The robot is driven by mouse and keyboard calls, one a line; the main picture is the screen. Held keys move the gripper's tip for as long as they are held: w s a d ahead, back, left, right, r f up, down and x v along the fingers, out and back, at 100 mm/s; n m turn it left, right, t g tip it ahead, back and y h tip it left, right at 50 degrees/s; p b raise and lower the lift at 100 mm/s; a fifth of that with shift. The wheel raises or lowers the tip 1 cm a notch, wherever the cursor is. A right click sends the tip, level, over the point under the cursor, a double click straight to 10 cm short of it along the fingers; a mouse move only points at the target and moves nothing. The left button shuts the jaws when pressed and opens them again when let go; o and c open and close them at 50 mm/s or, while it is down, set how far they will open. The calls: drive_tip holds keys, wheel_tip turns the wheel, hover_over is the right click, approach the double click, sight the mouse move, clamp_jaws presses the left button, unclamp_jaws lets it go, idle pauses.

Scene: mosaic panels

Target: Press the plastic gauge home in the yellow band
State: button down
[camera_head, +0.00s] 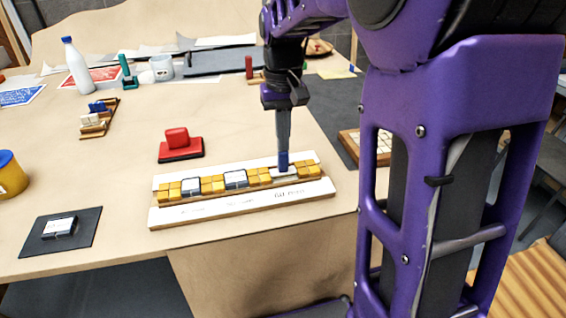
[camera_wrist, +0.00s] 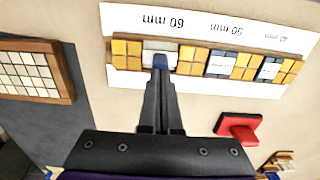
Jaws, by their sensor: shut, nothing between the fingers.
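The yellow band (camera_head: 216,184) is a row of yellow tiles in a wooden strip between white rails, near the table's front edge. It also shows in the wrist view (camera_wrist: 190,60). Two white, dark-edged pieces (camera_head: 236,180) and (camera_head: 192,187) sit in its left and middle gaps. A paler, greyish-white piece (camera_head: 288,174) lies in the right gap, by the larger mark; it may be the plastic gauge. My gripper (camera_head: 283,160) is shut and empty, its blue tips pointing down at this piece and partly hiding it. In the wrist view the tips (camera_wrist: 160,62) overlap its near edge; contact is unclear.
A white, dark-sided block (camera_head: 60,226) lies on a dark mat at front left. A red block on a dark base (camera_head: 178,142) stands behind the band. A yellow pot (camera_head: 9,176) is at far left. A wooden tray of pale tiles (camera_head: 350,145) lies right of the band.

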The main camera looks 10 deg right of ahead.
idle(0.4)
wheel_tip(320, 180, up, 8)
drive_tip(key=p, duration=0.7)
drive_tip(key=shift+w, duration=0.1)
idle(0.4)
